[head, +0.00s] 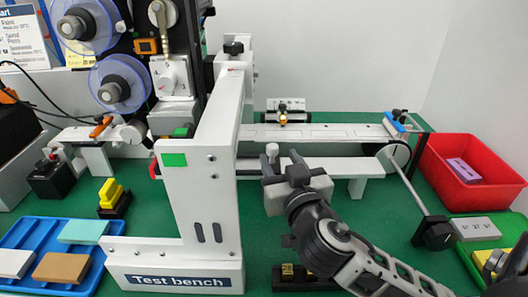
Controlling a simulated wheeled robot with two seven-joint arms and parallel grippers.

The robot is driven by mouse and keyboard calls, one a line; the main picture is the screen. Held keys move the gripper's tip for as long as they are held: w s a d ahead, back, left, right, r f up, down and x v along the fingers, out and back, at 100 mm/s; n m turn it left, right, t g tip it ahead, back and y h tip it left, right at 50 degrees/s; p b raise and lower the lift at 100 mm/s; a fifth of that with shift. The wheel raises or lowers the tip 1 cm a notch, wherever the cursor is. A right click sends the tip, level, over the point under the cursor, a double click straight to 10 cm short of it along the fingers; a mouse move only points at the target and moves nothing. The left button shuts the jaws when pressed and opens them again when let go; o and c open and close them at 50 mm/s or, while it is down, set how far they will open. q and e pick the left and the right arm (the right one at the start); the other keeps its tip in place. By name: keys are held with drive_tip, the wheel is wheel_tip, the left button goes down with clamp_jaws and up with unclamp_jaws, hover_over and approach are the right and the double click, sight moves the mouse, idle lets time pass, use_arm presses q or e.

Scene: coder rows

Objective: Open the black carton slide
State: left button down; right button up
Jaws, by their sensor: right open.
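My right gripper (284,163) reaches in from the lower right and is open. Its dark fingers point away from me, in front of the white conveyor rail (330,131). A grey rounded knob (272,150) shows right at the left finger; I cannot tell whether they touch. I cannot tell for certain which part is the black carton slide. A small black unit with an orange knob (282,117) stands at the rail's far side. A black block (437,233) with a slanted rod stands to the right of my arm. My left gripper is not in view.
A white upright frame labelled Test bench (200,200) stands close left of my gripper. A red bin (490,195) holds a purple block at the right. A blue tray (40,228) with several blocks lies at the left. A low black holder (300,279) sits in front.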

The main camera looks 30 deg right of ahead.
sight(271, 145)
drive_tip(key=x, duration=0.2)
drive_tip(key=p+x, duration=0.1)
drive_tip(key=x, duration=0.4)
drive_tip(key=shift+w+d+f, duration=0.15)
drive_tip(key=shift+w+f, duration=0.1)
drive_tip(key=shift+f, duration=0.05)
clamp_jaws()
